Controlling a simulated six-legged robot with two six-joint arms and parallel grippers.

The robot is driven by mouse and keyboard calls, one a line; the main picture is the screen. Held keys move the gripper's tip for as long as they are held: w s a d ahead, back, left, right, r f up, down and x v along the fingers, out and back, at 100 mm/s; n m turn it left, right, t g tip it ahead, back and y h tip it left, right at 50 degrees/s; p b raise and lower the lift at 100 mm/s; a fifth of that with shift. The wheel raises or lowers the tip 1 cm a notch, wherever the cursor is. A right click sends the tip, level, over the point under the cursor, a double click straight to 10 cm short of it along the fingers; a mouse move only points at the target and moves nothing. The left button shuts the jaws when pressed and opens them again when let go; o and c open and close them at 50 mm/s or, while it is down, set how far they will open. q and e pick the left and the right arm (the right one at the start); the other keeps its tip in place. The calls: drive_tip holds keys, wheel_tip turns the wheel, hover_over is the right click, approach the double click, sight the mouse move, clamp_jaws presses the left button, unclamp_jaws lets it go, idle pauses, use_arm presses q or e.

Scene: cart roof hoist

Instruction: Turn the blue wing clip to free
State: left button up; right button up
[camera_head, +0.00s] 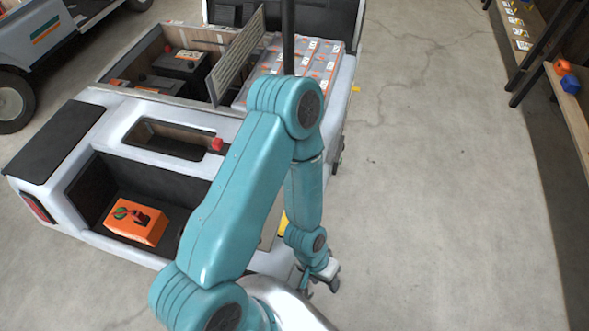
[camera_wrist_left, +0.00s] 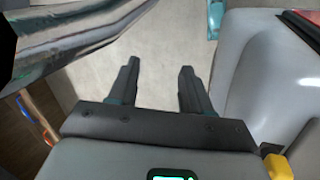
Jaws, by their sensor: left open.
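I cannot make out a blue wing clip on the cart (camera_head: 215,124) in either view; my arm covers part of the cart's near right side. My left gripper (camera_head: 320,283) hangs low beside the cart's near right corner. In the left wrist view the left gripper (camera_wrist_left: 159,66) is open, with nothing between its two dark fingers and bare floor beyond them. A pale rounded body panel (camera_wrist_left: 268,85) stands close to its right. My right gripper is not in view.
An orange box (camera_head: 137,222) sits in the cart's rear recess. A red knob (camera_head: 217,144) is on the deck. A shelf at the far right holds a blue piece (camera_head: 571,83) and an orange piece (camera_head: 562,67). The floor (camera_head: 440,200) right of the cart is clear.

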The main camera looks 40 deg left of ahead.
use_arm(q)
drive_tip(key=w+a+r+n+g+h+b, duration=0.15)
drive_tip(key=w+a+r+n, duration=0.55)
drive_tip(key=w+a+n, duration=0.7)
drive_tip(key=a+r+n+t+y, duration=0.1)
drive_tip(key=a+r+n, duration=0.15)
drive_tip(key=a, duration=0.35)
drive_tip(key=a+r+n+t+b, duration=0.1)
drive_tip(key=a+r+n, duration=0.1)
drive_tip(key=a+r, duration=0.35)
drive_tip(key=a+r+n+t+y, duration=0.1)
drive_tip(key=a+r+n, duration=0.15)
drive_tip(key=a, duration=0.55)
drive_tip(key=shift+h, duration=0.25)
drive_tip(key=x, duration=1.7)
drive_tip(key=shift+w+a+b, duration=0.1)
drive_tip(key=shift+w+b, duration=0.25)
